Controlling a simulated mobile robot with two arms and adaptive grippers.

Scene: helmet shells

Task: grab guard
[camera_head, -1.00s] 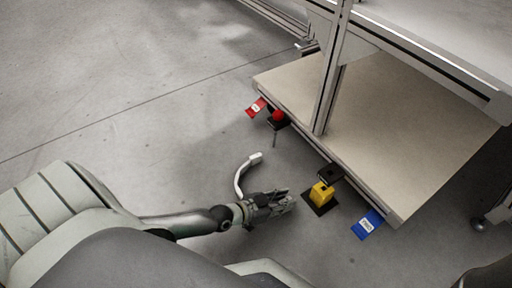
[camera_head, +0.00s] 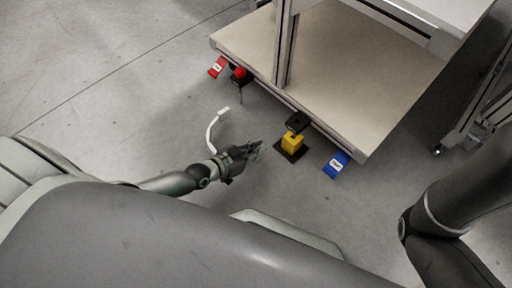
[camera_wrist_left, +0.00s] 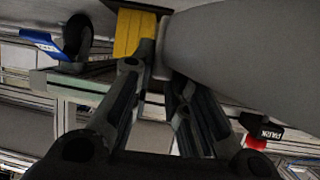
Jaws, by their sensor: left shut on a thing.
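The guard appears as a thin white curved strip (camera_head: 212,131) in the head view, rising from beside my left gripper (camera_head: 250,151). In the left wrist view a large smooth grey curved surface (camera_wrist_left: 245,50), likely the same guard seen close, lies at the tips of my left gripper's two dark fingers (camera_wrist_left: 160,75). The left gripper is shut on the guard, low over the grey floor; the exact contact is hard to see. My right arm shows at the right of the head view, but its gripper is out of the picture.
A yellow block (camera_head: 292,144) on a dark base stands just right of my left gripper, beside a low beige shelf (camera_head: 345,85) with metal posts. A blue tag (camera_head: 336,165), a red tag (camera_head: 217,67) and a red knob (camera_head: 239,72) line its edge. Floor on the left is clear.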

